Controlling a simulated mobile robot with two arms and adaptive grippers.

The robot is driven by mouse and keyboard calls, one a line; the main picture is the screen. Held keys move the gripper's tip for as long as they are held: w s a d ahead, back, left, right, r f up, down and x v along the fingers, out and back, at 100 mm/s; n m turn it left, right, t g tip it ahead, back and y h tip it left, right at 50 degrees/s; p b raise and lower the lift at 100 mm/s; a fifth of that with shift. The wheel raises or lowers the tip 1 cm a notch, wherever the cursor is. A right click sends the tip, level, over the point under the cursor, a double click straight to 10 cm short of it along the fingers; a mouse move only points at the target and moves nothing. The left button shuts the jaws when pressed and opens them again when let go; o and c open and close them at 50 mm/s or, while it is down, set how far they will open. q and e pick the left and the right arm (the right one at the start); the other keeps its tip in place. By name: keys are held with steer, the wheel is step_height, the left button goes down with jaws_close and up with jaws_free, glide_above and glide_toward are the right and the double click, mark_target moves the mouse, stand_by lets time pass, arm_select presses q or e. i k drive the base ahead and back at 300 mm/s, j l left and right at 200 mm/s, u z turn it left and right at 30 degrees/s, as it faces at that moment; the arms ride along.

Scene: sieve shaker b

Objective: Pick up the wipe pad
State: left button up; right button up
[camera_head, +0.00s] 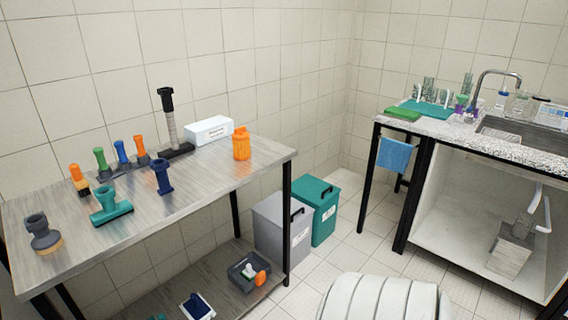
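No thing in view is plainly marked as the wipe pad. On the metal bench at the left, a teal tool (111,208) with an upright handle lies on a wide flat base, which may be the pad. A flat green pad (402,114) lies at the left end of the stone counter, and a blue cloth (395,154) hangs below that counter's edge. I cannot tell for sure which one is meant. Neither of my grippers is in view.
The metal bench (215,187) also carries a grey round brush (40,238), a dark blue tool (163,177), a rack of handled tools, a white box (210,130) and an orange container (241,144). Grey (283,226) and teal (318,208) bins stand on the floor beside it.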

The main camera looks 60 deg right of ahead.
mark_target(247, 272)
steer(key=z, duration=1.7)
steer(key=l+z, duration=0.4)
steer(key=i+l+z, duration=0.2)
steer(key=l+z, duration=0.2)
steer(key=i+l+z, duration=0.35)
steer(key=i+l, duration=0.15)
steer(key=i+l+z, duration=0.3)
steer(key=i, duration=0.35)
steer(key=i+j+u, duration=0.1)
steer(key=i+u, duration=0.15)
steer(key=u, duration=0.15)
steer(key=i+u, duration=0.35)
steer(key=i+l+u, duration=0.1)
steer(key=u, duration=0.3)
steer(key=i+l+u, duration=0.15)
steer(key=i+u, duration=0.25)
steer(key=k, duration=0.1)
